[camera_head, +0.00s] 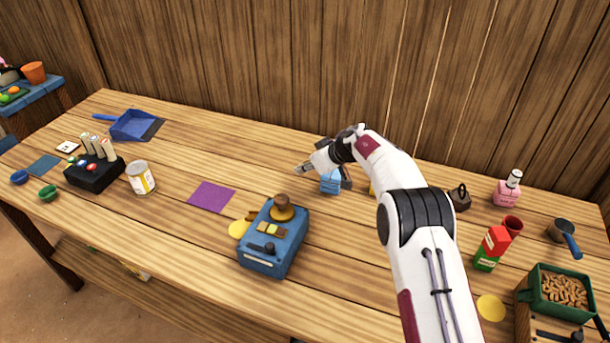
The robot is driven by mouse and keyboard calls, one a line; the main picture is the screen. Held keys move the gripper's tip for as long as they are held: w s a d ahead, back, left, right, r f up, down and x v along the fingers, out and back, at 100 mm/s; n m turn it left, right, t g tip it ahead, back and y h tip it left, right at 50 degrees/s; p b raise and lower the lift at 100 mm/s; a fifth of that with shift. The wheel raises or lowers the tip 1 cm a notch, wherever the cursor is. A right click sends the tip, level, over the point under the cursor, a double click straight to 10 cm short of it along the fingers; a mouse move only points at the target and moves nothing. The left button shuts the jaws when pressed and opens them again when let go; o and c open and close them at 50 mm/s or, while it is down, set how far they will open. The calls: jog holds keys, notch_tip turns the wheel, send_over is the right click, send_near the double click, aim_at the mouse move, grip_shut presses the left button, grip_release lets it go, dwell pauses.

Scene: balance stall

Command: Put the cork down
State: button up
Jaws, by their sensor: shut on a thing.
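My gripper (303,169) is at the end of my arm, over the back middle of the table, pointing left and slightly down. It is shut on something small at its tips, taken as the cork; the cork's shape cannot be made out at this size. The gripper is apart from the blue object (330,183) that stands behind and below my wrist, partly hidden by it.
A blue scale-like box (270,250) stands in front of the gripper, with a purple mat (211,197) and a can (140,178) to the left. A pink bottle (507,192), a red-green carton (491,249) and a green crate (540,306) are at right. Bare wood lies left of the gripper.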

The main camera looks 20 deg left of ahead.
jog(key=shift+f, duration=1.7)
jog(key=shift+d+f, duration=0.1)
jog(key=shift+f, duration=0.25)
